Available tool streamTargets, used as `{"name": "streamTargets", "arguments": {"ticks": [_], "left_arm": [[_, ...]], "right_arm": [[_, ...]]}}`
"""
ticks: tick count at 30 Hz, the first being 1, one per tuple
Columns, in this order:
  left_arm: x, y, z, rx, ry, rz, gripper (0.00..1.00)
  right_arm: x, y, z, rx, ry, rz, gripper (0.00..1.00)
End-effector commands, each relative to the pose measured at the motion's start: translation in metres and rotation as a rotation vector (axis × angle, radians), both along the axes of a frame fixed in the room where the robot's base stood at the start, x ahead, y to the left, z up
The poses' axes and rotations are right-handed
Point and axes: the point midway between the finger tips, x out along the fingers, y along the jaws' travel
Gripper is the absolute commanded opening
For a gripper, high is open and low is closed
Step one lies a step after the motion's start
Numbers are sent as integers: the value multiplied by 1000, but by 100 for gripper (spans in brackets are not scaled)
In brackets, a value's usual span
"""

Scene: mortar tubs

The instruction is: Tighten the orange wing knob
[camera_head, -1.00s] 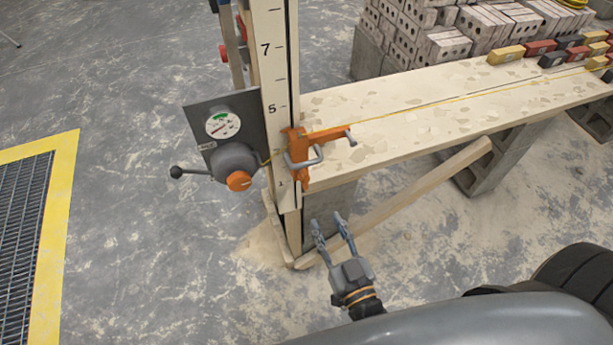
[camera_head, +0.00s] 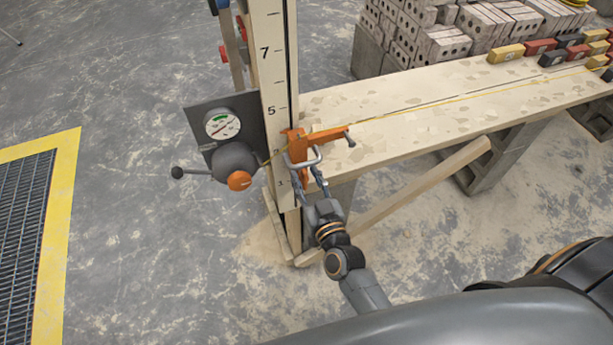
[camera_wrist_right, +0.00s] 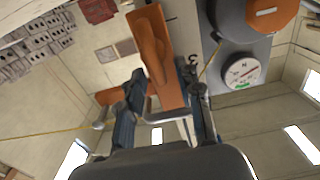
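An orange knob (camera_head: 239,181) sits on the front of a grey drum (camera_head: 235,160) on a dark plate beside the upright board. It also shows at the upper right of the right wrist view (camera_wrist_right: 272,14). An orange clamp (camera_head: 300,148) with a grey bent handle (camera_head: 304,160) is fixed at the board, right of the knob. My right gripper (camera_head: 309,178) is at the clamp's lower part, right of the knob and apart from it. In the right wrist view its fingers (camera_wrist_right: 163,82) are spread on either side of the clamp's orange body. My left gripper is not in view.
A round dial (camera_head: 222,125) is above the knob, and a black-ball lever (camera_head: 177,172) sticks out left. The numbered board (camera_head: 273,60) rises behind the clamp. A plank bench (camera_head: 430,100) with a yellow string extends right.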

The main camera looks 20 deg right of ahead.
Motion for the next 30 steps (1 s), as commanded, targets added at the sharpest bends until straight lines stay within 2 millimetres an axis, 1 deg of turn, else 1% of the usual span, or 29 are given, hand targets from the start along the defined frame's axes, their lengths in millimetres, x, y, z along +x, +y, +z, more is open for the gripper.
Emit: {"name": "streamTargets", "arguments": {"ticks": [5,8,9,10,11,22,26,30], "left_arm": [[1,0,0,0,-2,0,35],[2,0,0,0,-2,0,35],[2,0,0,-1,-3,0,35],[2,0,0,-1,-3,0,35],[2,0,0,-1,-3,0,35],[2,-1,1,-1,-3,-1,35],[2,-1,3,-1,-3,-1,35],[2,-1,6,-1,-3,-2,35]], "right_arm": [[0,0,0,0,1,0,35],[0,0,0,0,1,0,17],[0,0,0,0,1,0,8],[0,0,0,0,1,0,2],[0,0,0,0,0,0,0],[0,-1,0,26,1,0,0],[0,-2,0,77,3,0,0],[0,-5,0,168,6,1,0]]}}
